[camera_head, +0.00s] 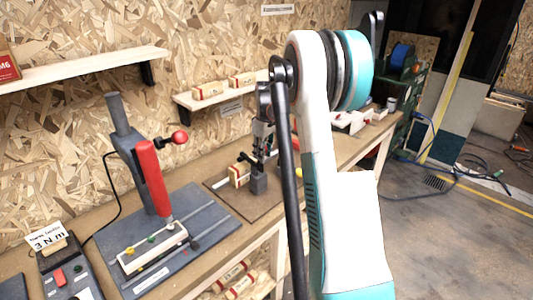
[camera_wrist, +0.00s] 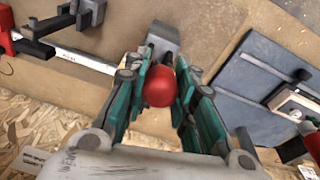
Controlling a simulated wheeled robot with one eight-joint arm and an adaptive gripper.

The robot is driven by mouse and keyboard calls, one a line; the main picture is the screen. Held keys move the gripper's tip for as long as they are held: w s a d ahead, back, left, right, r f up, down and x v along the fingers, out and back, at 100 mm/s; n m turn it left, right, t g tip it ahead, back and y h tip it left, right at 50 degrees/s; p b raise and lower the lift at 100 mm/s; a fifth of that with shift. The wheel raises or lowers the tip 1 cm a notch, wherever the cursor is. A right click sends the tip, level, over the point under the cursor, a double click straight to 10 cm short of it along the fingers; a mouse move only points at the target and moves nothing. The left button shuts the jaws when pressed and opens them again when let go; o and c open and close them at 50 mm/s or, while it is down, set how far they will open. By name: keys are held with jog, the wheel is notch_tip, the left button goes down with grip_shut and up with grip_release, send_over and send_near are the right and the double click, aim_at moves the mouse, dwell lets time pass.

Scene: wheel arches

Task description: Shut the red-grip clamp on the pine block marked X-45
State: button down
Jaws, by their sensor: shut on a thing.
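My gripper (camera_head: 263,140) is lowered over a grey clamp (camera_head: 258,184) on a brown base board on the bench. In the wrist view my gripper (camera_wrist: 160,88) has its teal fingers closed on a round red grip (camera_wrist: 159,86). The clamp's grey body (camera_wrist: 165,38) shows just beyond it. A pale wooden block (camera_head: 238,175) sits beside the clamp in the head view; its marking is too small to read. The fingers and the grip hide part of the clamp, so I cannot tell how its jaw meets the block.
A grey-blue plate (camera_head: 215,215) carries a stand with a red handle (camera_head: 151,178) and a red ball (camera_head: 180,137), left of the clamp. A shelf (camera_head: 225,98) with wooden blocks hangs behind. Another red-gripped device (camera_wrist: 6,30) shows at the wrist view's upper left.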

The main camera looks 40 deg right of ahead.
jog(key=shift+w+r+g, duration=0.1)
jog(key=shift+w+g, duration=0.4)
jog(key=shift+w+p, duration=0.3)
jog(key=shift+w, duration=0.2)
jog(key=c, duration=1.3)
grip_release()
jog(key=shift+w, duration=0.1)
jog(key=shift+r, duration=0.1)
notch_tip(320, 180, up, 12)
jog(key=shift+s+a, duration=0.2)
jog(key=shift+s, duration=0.15)
